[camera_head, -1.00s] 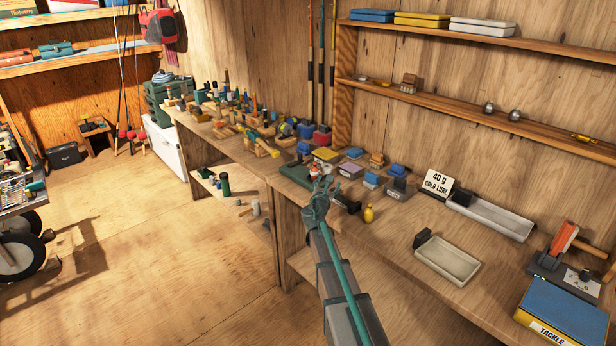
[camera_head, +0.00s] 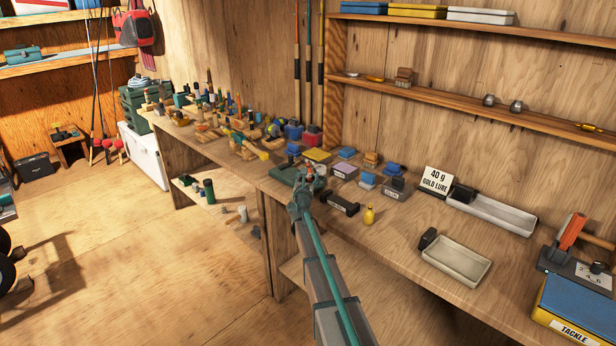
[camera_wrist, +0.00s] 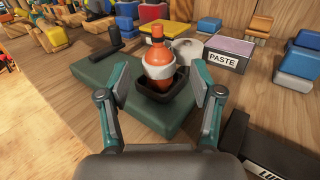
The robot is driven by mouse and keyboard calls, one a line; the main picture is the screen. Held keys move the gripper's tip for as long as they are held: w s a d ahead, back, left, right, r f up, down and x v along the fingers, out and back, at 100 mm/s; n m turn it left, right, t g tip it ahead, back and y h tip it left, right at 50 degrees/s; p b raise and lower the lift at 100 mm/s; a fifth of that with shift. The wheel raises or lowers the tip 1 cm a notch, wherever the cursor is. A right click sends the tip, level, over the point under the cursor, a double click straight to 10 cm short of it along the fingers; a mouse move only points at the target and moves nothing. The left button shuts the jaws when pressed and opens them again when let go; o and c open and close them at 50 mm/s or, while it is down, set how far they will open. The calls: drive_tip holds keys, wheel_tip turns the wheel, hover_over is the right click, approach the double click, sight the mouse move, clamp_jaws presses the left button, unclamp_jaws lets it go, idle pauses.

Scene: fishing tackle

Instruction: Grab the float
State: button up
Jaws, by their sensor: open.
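The float (camera_wrist: 158,62) is an orange, bottle-shaped piece with a pale band. It stands upright in a small black cup (camera_wrist: 158,86) on a flat green base (camera_wrist: 88,90). In the wrist view my gripper (camera_wrist: 161,82) is open, with one finger on each side of the float and cup. I cannot tell whether either finger touches them. In the head view my gripper (camera_head: 300,199) is over the near part of the bench, and the orange float (camera_head: 309,170) shows small just beyond it.
A PASTE box (camera_wrist: 221,54) and a pale round container (camera_wrist: 190,50) stand close behind the float. A black box (camera_wrist: 270,145) is at the right.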

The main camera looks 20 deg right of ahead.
drive_tip(key=x, duration=0.1)
drive_tip(key=p+x, duration=0.1)
drive_tip(key=x, duration=0.1)
drive_tip(key=p+x, duration=0.1)
drive_tip(key=x, duration=0.1)
drive_tip(key=shift+w+f, duration=0.15)
drive_tip(key=shift+f, duration=0.15)
clamp_jaws()
drive_tip(key=shift+r, duration=0.1)
